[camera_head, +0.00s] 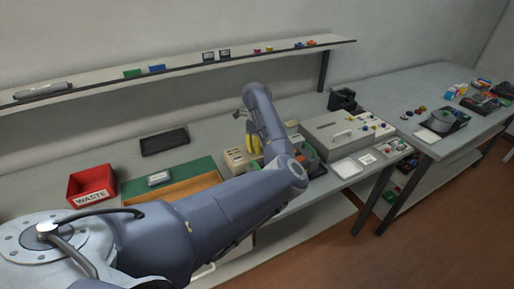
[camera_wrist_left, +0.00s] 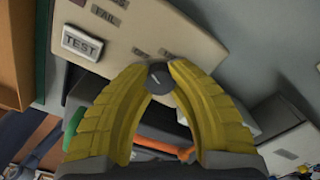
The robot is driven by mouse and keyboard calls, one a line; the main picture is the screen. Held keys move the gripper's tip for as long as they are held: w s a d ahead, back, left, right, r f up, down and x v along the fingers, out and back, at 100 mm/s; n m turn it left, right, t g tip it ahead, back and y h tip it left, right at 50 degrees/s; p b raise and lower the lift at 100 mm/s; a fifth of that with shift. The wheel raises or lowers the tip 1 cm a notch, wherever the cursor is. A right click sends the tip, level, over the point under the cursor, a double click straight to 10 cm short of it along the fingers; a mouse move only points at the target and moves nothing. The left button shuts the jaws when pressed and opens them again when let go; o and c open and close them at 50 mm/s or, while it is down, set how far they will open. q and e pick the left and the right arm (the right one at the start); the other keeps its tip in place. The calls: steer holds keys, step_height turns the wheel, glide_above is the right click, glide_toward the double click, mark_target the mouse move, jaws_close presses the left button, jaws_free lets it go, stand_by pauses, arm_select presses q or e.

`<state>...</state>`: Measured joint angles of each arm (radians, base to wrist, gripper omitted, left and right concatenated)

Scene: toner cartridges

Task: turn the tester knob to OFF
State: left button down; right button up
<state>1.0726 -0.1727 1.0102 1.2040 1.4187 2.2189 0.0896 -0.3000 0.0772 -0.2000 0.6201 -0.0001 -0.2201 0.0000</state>
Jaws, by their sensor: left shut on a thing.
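The beige tester (camera_head: 236,160) stands on the bench in the head view, partly hidden by my arm. In the left wrist view its sloping panel (camera_wrist_left: 160,35) shows a light TEST button (camera_wrist_left: 82,43) and a FAIL label. The small dark round knob (camera_wrist_left: 160,77) has a pale pointer line, slanted in the picture. Two labels by the knob are too blurred to read surely. My left gripper (camera_wrist_left: 158,74) has its yellow fingertips shut on the knob, one on each side. It also shows in the head view (camera_head: 254,146). My right gripper is not in view.
A red WASTE bin (camera_head: 91,186), a green mat (camera_head: 190,173) and a black tray (camera_head: 164,141) lie left of the tester. A grey machine (camera_head: 335,134) stands to the right. A wall shelf (camera_head: 190,71) runs above the bench. Various items crowd below the fingers in the wrist view.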

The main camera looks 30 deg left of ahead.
arm_select(q)
steer(key=shift+n, duration=0.6)
steer(key=c, duration=1.1)
jaws_free()
steer(key=shift+o, duration=0.2)
step_height(320, 180, up, 12)
